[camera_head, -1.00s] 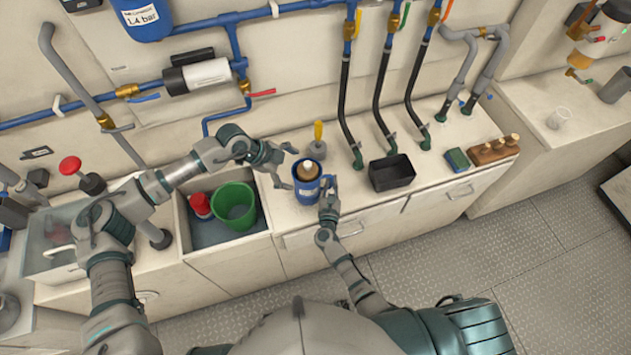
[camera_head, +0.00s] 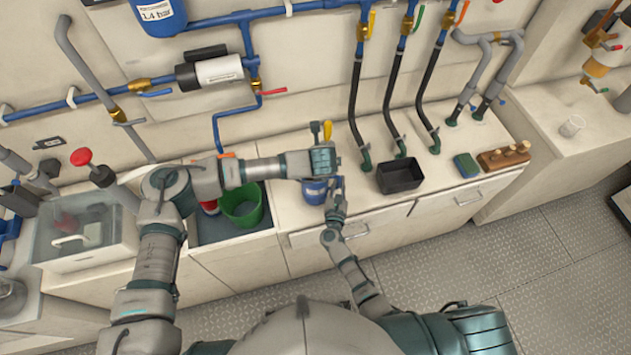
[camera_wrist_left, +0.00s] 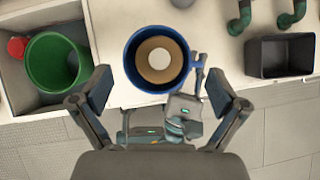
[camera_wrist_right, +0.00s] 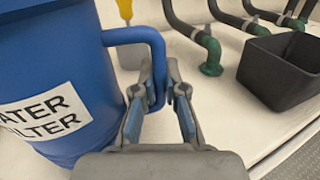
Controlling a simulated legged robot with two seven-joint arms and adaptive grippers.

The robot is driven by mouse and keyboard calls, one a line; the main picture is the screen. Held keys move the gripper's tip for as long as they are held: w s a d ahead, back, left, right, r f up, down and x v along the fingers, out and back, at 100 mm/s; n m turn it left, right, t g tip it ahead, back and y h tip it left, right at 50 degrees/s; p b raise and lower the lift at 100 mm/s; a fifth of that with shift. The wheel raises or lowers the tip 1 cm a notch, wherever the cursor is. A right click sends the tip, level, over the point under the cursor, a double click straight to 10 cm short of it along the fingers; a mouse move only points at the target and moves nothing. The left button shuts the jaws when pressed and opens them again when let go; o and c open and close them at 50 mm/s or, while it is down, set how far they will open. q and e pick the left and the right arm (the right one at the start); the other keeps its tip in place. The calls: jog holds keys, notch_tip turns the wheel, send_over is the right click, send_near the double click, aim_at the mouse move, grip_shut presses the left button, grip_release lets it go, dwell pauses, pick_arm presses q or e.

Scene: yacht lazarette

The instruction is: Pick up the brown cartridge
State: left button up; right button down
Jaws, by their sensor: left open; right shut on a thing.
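The brown cartridge (camera_wrist_left: 158,76) stands inside a blue filter housing (camera_wrist_left: 133,82); I see its round top with a pale centre in the left wrist view. In the head view my left gripper (camera_head: 322,160) hides it. My left gripper (camera_wrist_left: 159,90) is open, its fingers spread to either side of the housing. The housing (camera_head: 314,196) stands on the white counter. In the right wrist view it bears a partly visible label ending "ATER FILTER" (camera_wrist_right: 42,117). My right gripper (camera_wrist_right: 158,100) is shut on the housing's blue side handle (camera_wrist_right: 155,55).
A black open bin (camera_head: 400,175) stands right of the housing. A green bucket (camera_head: 241,207) sits in a recess to the left. A yellow-handled tool (camera_head: 327,130) stands just behind. Black hoses (camera_head: 390,100) drop to the counter at the back.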

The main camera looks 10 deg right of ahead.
pick_arm(q)
jog(key=x, duration=0.5)
jog(key=shift+s+d, duration=0.1)
jog(key=shift+d, duration=0.05)
jog(key=c, duration=1.2)
jog(key=shift+s+f, duration=0.15)
jog(key=shift+s, duration=0.1)
grip_shut()
